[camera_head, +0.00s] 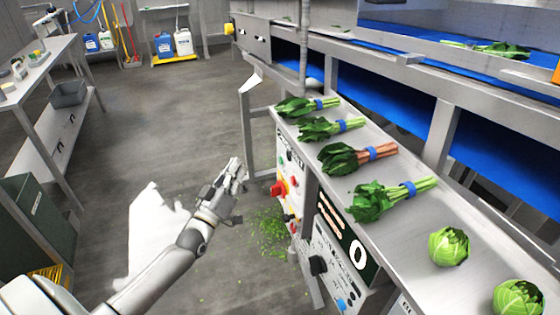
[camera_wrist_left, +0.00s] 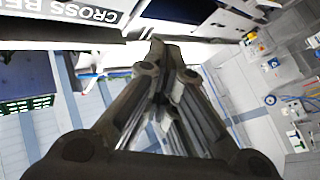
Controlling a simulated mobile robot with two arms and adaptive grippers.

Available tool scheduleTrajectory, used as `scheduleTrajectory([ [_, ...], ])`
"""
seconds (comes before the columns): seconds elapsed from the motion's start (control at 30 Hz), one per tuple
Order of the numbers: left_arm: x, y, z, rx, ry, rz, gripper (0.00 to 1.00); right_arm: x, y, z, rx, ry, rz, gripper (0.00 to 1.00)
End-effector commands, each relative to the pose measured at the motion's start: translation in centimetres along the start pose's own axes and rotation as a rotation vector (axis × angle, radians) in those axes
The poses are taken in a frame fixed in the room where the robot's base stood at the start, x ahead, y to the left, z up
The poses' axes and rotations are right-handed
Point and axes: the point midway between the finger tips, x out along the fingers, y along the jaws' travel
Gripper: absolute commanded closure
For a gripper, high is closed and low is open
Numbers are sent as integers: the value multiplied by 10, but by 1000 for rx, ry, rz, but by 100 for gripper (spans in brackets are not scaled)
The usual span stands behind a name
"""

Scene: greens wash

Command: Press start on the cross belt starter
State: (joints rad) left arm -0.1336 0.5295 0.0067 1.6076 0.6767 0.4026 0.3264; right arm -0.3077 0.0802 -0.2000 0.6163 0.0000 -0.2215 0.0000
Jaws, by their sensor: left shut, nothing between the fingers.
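The white control box (camera_head: 283,155) on the front of the steel bench leg carries a red knob (camera_head: 279,188) on its side and small buttons. Its lettering is too small to read in the head view. My left gripper (camera_head: 236,168) is shut and empty, just left of the box and apart from the red knob. Its closed fingertips (camera_wrist_left: 160,50) point towards the plate's edge. A start button cannot be made out. My right gripper is out of view.
A bench (camera_head: 400,225) with bunched greens and cabbages runs along the right, with a dark "0" display (camera_head: 345,230) and a lower panel (camera_head: 325,255). Green scraps (camera_head: 268,232) lie on the floor below.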

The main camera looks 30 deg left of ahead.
Motion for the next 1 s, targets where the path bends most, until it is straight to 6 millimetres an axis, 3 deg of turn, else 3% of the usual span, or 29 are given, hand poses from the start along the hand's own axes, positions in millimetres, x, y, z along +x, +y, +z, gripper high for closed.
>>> scheduleTrajectory([
  [0.53, 49, 36, 36, -1, 1, 1, 100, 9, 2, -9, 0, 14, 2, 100],
  [1.0, 57, 42, 42, 1, -1, 1, 100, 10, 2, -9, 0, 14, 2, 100],
])
